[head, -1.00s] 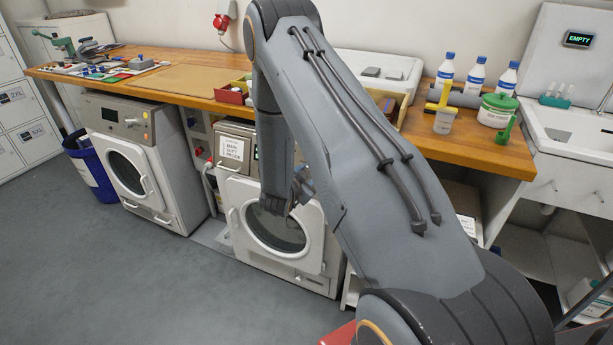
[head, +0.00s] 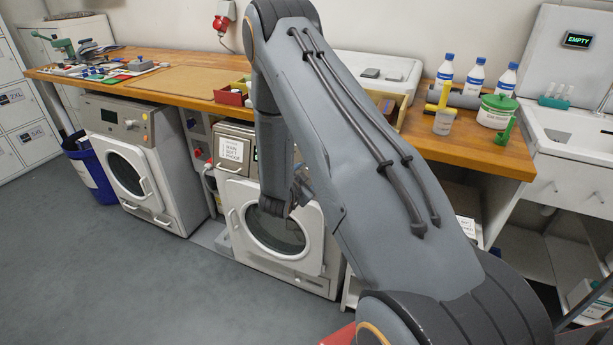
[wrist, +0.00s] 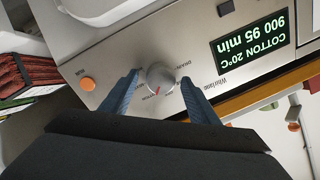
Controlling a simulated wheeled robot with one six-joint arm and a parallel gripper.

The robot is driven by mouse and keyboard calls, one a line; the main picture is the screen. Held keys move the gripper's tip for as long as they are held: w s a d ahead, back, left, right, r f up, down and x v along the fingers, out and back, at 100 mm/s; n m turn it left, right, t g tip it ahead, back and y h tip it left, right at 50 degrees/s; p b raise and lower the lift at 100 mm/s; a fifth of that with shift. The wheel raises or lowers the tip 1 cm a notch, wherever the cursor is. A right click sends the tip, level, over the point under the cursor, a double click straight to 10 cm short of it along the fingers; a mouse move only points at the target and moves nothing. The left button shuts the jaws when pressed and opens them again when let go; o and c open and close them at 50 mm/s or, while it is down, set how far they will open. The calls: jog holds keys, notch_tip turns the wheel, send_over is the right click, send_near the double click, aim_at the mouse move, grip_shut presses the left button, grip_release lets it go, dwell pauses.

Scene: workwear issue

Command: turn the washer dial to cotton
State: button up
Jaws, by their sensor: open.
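In the wrist view the silver dial (wrist: 161,77) sits on the washer's panel (wrist: 115,60), with a red mark on its lower left edge. My gripper (wrist: 160,80) is open, one finger on each side of the dial; small gaps seem to show. Printed labels ring the dial; "DRAIN" reads at its upper right, and the one by the red mark is too small to read. The panel's display (wrist: 252,40) appears upside down and reads "COTTON 20°C 900 95 min". In the head view my arm hides the dial and most of my gripper in front of the washer (head: 262,255).
A wooden worktop (head: 195,88) runs above the washer. A second machine (head: 150,180) and a blue bin (head: 90,170) stand to the left. The grey floor (head: 110,275) in front is clear.

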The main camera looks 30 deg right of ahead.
jog(key=b+v, duration=0.1)
jog(key=v, duration=0.6)
jog(key=shift+s+a, duration=0.2)
jog(key=shift+s, duration=0.05)
jog(key=shift+r, duration=0.1)
